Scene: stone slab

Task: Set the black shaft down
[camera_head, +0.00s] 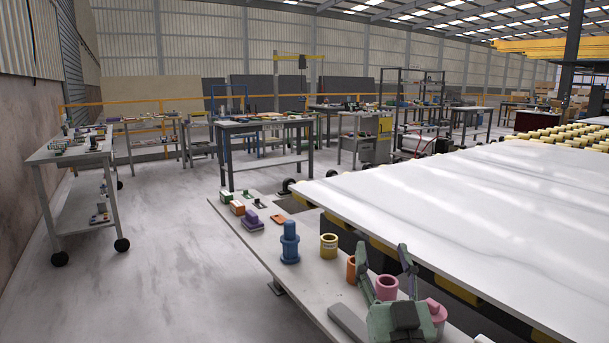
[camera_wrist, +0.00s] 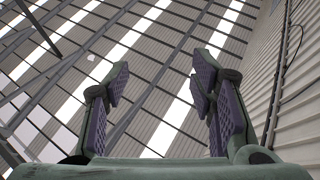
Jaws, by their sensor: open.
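I cannot make out a black shaft in either view. My gripper (camera_head: 383,246) stands above the near part of the narrow grey bench (camera_head: 312,288), with its fingers pointing up. In the wrist view my gripper (camera_wrist: 161,76) is open, with a wide empty gap between its purple-padded fingers. Only the roof and wall show beyond the fingers. My gripper partly hides the bench's near end and the parts there.
On the bench stand a blue stepped part (camera_head: 289,245), a yellow ring (camera_head: 328,247), an orange cylinder (camera_head: 351,270) and pink parts (camera_head: 387,288). A grey bar (camera_head: 348,323) lies in front. Purple (camera_head: 251,222) and orange blocks sit farther back. A large white slab (camera_head: 450,220) lies right.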

